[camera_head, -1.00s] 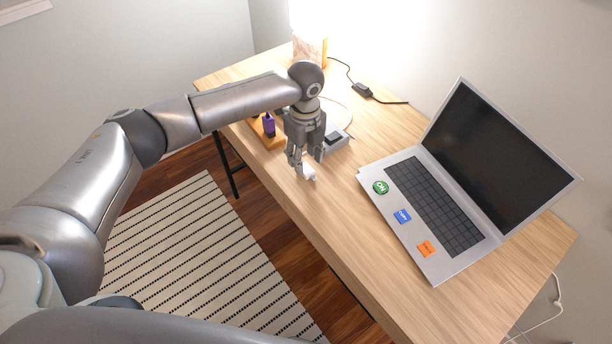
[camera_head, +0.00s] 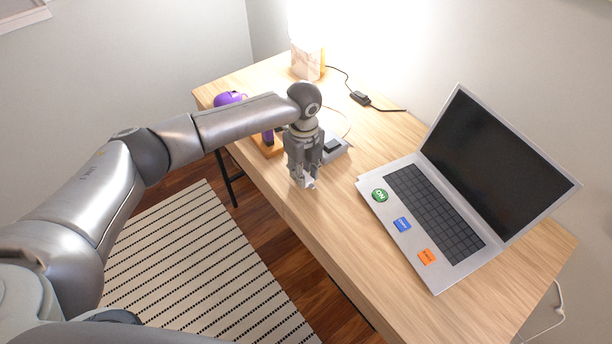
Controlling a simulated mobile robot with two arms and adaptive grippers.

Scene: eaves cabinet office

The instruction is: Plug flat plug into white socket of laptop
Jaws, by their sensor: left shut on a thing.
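The open laptop (camera_head: 428,258) stands on the right part of the wooden desk, screen tilted back, with a green, a blue and an orange sticker along its front edge. I cannot make out a white socket on it. My left gripper (camera_head: 304,184) points down over the desk, left of the laptop and apart from it. It is shut on a small white thing, probably the flat plug (camera_head: 311,183), mostly hidden between the fingers. My right gripper is not in view.
A grey box (camera_head: 338,150) stands just behind the gripper. An orange stand (camera_head: 268,148) and purple headphones (camera_head: 229,98) are partly behind my arm. A lit lamp (camera_head: 308,62) and a black cable adapter (camera_head: 360,98) are at the back. Desk between gripper and laptop is clear.

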